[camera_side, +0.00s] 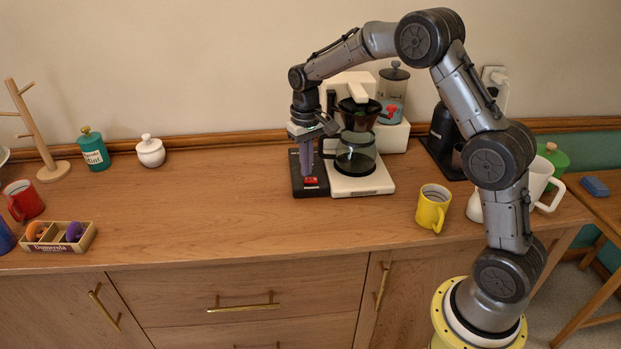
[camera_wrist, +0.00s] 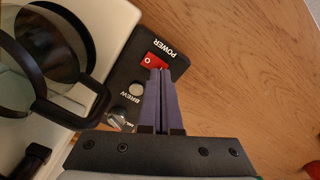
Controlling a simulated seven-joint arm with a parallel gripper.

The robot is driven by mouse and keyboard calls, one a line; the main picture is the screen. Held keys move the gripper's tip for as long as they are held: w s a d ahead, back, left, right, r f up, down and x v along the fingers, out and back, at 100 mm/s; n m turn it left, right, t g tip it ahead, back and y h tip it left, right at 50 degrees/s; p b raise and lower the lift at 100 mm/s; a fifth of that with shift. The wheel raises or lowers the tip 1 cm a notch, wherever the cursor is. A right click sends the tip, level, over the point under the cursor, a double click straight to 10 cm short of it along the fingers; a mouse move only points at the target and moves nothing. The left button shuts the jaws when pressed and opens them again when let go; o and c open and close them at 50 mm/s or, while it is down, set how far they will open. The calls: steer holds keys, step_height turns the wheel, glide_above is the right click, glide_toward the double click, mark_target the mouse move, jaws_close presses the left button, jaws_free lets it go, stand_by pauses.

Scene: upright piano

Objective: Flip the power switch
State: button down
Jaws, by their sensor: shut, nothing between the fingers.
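The red power switch (camera_wrist: 155,60) sits on a black control panel (camera_wrist: 178,71), beside the printed word POWER. In the side view the switch (camera_side: 310,180) shows at the front end of the panel (camera_side: 312,190), on the left of the white coffee maker (camera_side: 362,186). My gripper (camera_side: 307,172) is shut and empty, pointing down over the panel. In the wrist view its purple fingertips (camera_wrist: 159,72) overlap the near edge of the switch. I cannot tell whether they touch it. Part of the switch is hidden behind the tips.
A glass carafe (camera_side: 355,154) stands on the coffee maker, its black handle close to my fingers. A round BREW button (camera_wrist: 136,89) and a knob lie on the same panel. A yellow mug (camera_side: 432,208) stands at right. The counter left of the panel is clear.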

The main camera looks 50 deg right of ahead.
mark_target(306, 179)
steer(key=shift+f, duration=0.9)
stand_by(0.3)
steer(key=shift+r, duration=3.55)
steer(key=s+a+r+n+t, duration=0.1)
steer(key=s+a+r+t, duration=0.15)
steer(key=s+r, duration=0.5)
steer(key=s+a+r+t, duration=0.1)
steer(key=s+a+r, duration=0.2)
steer(key=s+r, duration=0.4)
steer(key=s+a+f+n+t, duration=0.1)
steer(key=s+f, duration=0.2)
steer(key=s, duration=0.5)
steer(key=s+a+f+n+t, duration=0.1)
steer(key=s+f, duration=0.3)
steer(key=s, duration=0.4)
steer(key=shift+s+a, duration=0.15)
steer(key=shift+a, duration=0.1)
